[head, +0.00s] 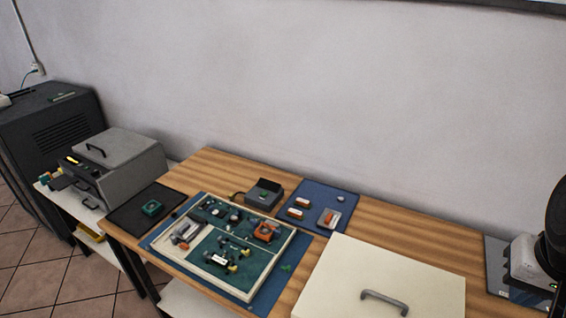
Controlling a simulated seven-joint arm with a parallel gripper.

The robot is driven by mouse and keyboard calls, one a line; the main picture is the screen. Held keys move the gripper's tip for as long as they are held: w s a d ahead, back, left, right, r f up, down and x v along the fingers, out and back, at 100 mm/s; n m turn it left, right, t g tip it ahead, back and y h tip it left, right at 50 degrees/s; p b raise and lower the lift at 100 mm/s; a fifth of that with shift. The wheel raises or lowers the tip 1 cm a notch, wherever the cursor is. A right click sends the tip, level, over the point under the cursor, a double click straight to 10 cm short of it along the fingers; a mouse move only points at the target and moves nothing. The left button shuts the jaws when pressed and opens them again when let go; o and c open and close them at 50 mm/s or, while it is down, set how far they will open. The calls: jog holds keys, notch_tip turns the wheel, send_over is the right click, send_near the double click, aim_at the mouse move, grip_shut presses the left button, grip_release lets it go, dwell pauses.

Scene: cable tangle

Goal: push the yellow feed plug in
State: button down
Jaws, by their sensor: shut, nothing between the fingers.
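A cream-framed tray (287,250) with a green floor lies on the wooden bench. Small dark parts with yellow ends (232,268) lie in its front section, beside a small white label-like piece (218,259). A small yellow-orange spot (71,161) shows on the front of a grey lidded machine (135,165) at the left. I cannot tell which of these, if any, is the yellow feed plug, or whether a plug sits in a socket. My gripper is not in view.
A large cream panel with a grey handle (384,299) covers the bench's front right. A blue mat (335,190) holds small orange and white items. A black mat (127,219) bears a green block (152,208). Bare wood (385,222) runs along the wall side.

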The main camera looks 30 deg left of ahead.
jog(key=w+a+r+g+y, duration=0.1)
jog(key=w+a+r, duration=0.1)
jog(key=w+a, duration=0.6)
jog(key=w+a+r+g, duration=0.1)
jog(key=w+a+r, duration=0.3)
jog(key=w, duration=0.7)
jog(key=w+a+f+g, duration=0.1)
jog(key=w+a+f, duration=0.1)
jog(key=w+a, duration=0.65)
jog(key=w+a+f+g, duration=0.15)
jog(key=w+a, duration=0.35)
jog(key=a, duration=0.6)
jog(key=w+a+f, duration=0.4)
jog(key=a+f, duration=0.1)
jog(key=a, duration=0.6)
jog(key=w+a+f, duration=0.3)
jog(key=a+f, duration=0.2)
jog(key=a, duration=0.6)
jog(key=a+f+g, duration=0.1)
jog(key=a+f, duration=0.6)
jog(key=a, duration=0.3)
jog(key=s+a+f+g+h, duration=0.1)
jog(key=a+f, duration=0.5)
jog(key=a, duration=0.5)
jog(key=shift+s+a+f, duration=0.25)
jog(key=shift+f, duration=0.15)
jog(key=shift+f, duration=0.15)
